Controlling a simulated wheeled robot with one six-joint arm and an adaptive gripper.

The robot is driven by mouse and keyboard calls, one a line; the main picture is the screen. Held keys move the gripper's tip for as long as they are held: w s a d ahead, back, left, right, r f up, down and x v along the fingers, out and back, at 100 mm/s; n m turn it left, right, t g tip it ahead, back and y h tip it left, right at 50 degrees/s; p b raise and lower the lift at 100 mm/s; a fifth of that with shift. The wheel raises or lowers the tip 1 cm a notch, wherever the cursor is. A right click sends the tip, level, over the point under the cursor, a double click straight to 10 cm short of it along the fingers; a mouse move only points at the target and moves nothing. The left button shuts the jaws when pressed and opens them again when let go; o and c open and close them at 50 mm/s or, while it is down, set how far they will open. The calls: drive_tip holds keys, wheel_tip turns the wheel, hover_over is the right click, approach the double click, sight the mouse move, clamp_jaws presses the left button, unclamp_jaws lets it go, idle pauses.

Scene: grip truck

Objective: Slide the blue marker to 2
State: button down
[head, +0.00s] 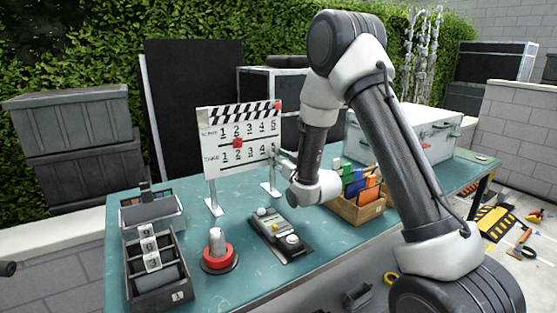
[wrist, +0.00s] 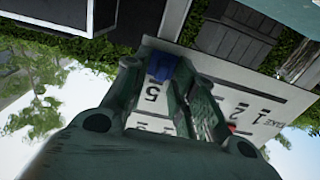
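The white clapper-style board (head: 212,150) stands on the table on two posts, with two rows numbered 1 to 5. The blue marker (wrist: 162,66) shows in the wrist view beside the 5 of the TAKE row; in the head view I cannot make it out behind my gripper. My gripper (head: 279,158) is at the board's lower right. In the wrist view my gripper (wrist: 157,68) has its fingers apart, one on either side of the blue marker; I cannot tell whether they touch it. The red marker (head: 238,143) sits at 2 of the upper row.
A wooden box with coloured cards (head: 357,208), a grey device with knobs (head: 281,236), a red-based button (head: 219,255) and a number tray (head: 160,272) stand on the teal table (head: 240,284). A silver case (head: 428,140) stands behind my arm.

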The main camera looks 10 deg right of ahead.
drive_tip(key=s+a, duration=0.1)
drive_tip(key=a, duration=0.3)
drive_tip(key=s+a, duration=0.1)
drive_tip(key=a, duration=0.3)
drive_tip(key=s+a, duration=0.2)
drive_tip(key=a, duration=0.3)
drive_tip(key=shift+s, duration=0.1)
drive_tip(key=c, duration=1.5)
unclamp_jaws()
approach(239, 164)
drive_tip(key=shift+s+r, duration=0.15)
drive_tip(key=shift+s, duration=0.25)
drive_tip(key=shift+d, duration=0.1)
